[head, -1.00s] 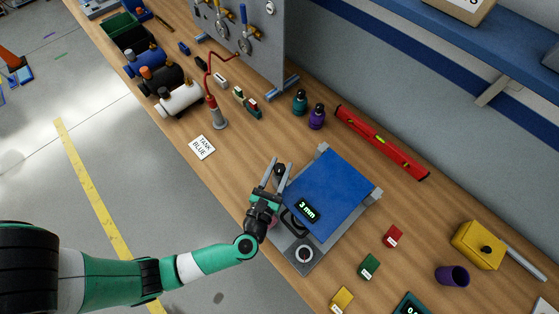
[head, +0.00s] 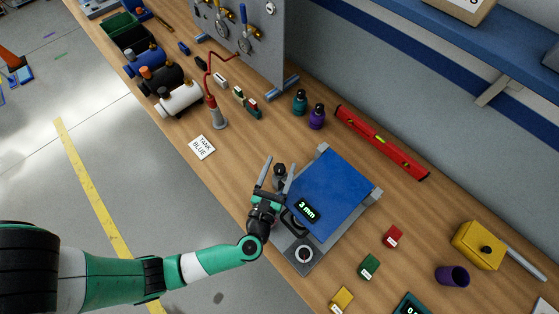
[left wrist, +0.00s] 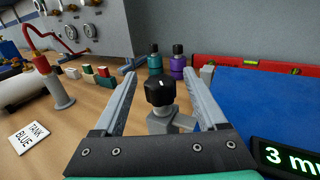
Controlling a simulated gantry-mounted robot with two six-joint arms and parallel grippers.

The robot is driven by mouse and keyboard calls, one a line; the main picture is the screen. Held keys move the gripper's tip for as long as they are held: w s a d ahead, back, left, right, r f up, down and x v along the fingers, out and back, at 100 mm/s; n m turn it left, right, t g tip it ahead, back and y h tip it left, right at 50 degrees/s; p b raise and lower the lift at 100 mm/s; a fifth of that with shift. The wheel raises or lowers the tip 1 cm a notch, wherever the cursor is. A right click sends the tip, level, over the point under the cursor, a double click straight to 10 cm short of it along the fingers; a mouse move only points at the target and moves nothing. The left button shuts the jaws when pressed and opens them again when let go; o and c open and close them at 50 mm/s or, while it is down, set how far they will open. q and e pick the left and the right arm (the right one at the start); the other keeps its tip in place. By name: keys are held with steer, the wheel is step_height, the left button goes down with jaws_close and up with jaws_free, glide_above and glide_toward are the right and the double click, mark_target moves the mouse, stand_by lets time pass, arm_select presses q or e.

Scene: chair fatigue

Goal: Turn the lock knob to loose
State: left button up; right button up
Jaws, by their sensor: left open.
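The black lock knob (head: 279,169) stands on a grey clamp at the left corner of a fixture with a blue plate (head: 327,192). In the left wrist view the knob (left wrist: 160,91) has a small white mark on top and sits upright on a light grey stem. My left gripper (head: 280,164) is open, with one finger on each side of the knob. A gap shows on both sides in the left wrist view, so the fingers do not visibly touch it. The display (head: 307,210) on the fixture reads "3 mm". My right gripper is not in view.
A round dial (head: 304,254) lies on the fixture's front end. Teal (head: 300,102) and purple (head: 317,117) bottles and a red level (head: 381,142) stand behind. A "TANK BLUE" card (head: 202,147) lies left on clear wood.

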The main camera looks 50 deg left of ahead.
arm_select(q)
steer(key=v, duration=1)
steer(key=shift+s+d, duration=0.1)
steer(key=shift+d, duration=0.1)
steer(key=shift+s+d, duration=0.3)
steer(key=shift+s, duration=0.3)
steer(key=shift+w, duration=0.1)
